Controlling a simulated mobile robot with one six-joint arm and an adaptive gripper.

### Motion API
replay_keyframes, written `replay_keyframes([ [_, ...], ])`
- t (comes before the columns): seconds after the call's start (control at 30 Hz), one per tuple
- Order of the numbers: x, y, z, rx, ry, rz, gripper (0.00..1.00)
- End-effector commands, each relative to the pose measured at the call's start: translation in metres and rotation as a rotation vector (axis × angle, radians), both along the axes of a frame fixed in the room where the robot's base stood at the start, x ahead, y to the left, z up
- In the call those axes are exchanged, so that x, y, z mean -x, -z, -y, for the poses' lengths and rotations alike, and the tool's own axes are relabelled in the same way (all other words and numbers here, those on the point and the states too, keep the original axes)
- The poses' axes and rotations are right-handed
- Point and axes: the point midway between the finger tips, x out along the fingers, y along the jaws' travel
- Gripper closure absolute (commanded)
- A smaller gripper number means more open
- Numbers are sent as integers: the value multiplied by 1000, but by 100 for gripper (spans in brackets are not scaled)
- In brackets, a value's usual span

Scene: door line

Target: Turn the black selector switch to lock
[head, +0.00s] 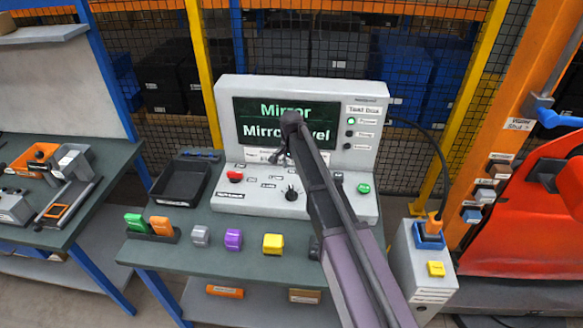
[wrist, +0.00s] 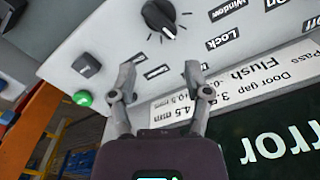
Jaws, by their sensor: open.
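The black selector switch (head: 291,193) is a round knob on the sloped lower panel of the grey test box. In the wrist view the black knob (wrist: 160,17) is at the top edge, partly cut off, with a white pointer mark. The label reading Lock (wrist: 222,38) is printed to its lower right in that view, with Window above it. My gripper (head: 283,155) is in front of the screen, above the panel. In the wrist view my gripper (wrist: 160,76) has its fingers spread with nothing between them. It is apart from the knob.
The panel also carries a red knob (head: 235,176) and a green button (head: 363,188). The screen (head: 250,118) reads Mirror. A black tray (head: 180,182) stands left of the box. Coloured blocks, including a yellow one (head: 273,244), sit along the bench front.

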Motion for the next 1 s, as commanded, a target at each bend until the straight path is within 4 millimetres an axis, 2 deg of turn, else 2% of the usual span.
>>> replay_keyframes([
  [0.03,0,-8,0,0,0,0,37],
  [0.33,0,-26,0,0,0,0,37],
  [0.4,7,-16,8,0,-11,0,37],
  [1.0,52,13,66,0,-121,0,37],
])
